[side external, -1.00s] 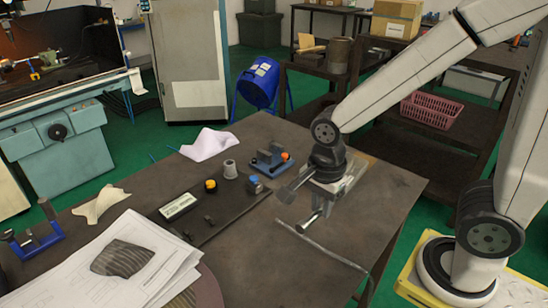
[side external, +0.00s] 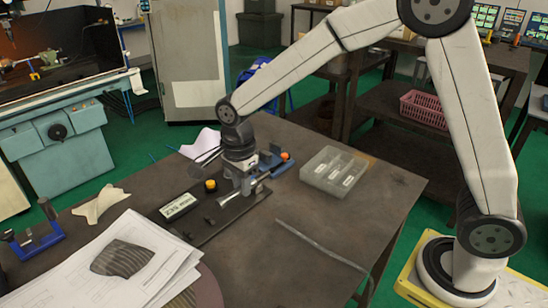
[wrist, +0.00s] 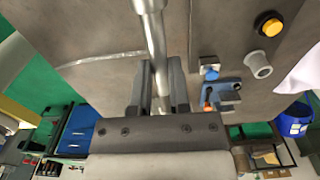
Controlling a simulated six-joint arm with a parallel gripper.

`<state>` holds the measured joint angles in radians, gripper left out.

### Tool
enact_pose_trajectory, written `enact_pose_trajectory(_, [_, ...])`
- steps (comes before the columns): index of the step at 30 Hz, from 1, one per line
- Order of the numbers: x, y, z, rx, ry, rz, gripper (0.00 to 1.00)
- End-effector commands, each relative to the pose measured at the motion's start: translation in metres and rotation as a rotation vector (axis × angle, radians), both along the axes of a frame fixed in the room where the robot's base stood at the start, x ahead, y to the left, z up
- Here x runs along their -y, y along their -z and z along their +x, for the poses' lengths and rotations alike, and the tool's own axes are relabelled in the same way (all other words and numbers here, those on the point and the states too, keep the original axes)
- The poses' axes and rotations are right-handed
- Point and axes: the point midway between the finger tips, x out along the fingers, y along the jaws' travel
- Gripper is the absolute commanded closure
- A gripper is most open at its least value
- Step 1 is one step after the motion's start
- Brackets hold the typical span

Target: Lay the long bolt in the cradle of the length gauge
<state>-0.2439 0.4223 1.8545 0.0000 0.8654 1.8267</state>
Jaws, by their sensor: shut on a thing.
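My gripper (side external: 246,183) is shut on the long bolt, a silver rod, and holds it above the back right end of a dark base plate. The bolt (wrist: 154,45) runs up the wrist view from between the two jaws (wrist: 153,90). In the side view only a short silver end of the bolt (side external: 229,198) shows, left of the jaws. The dark plate, which looks like the length gauge (side external: 215,228), carries a display (side external: 178,207) and small posts. The gripper partly covers the plate, and I cannot tell whether the bolt touches it.
A yellow button (side external: 210,185) and a blue-and-grey fixture (side external: 272,163) with an orange part stand close to the gripper. A clear divided tray (side external: 335,171) is to the right. A blue stand (side external: 32,238) and papers (side external: 110,262) are left.

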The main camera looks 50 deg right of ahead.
Motion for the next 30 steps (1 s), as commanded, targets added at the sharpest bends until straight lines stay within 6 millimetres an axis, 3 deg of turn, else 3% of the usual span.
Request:
enact_pose_trajectory(6, [-0.021, 0.01, 0.039, 0.001, -0.007, 0.0, 1.0])
enact_pose_trajectory(15, [-0.044, 0.023, 0.077, 0.001, -0.01, 0.0, 1.0])
enact_pose_trajectory(30, [-0.052, 0.028, 0.088, 0.001, -0.012, 0.0, 1.0])
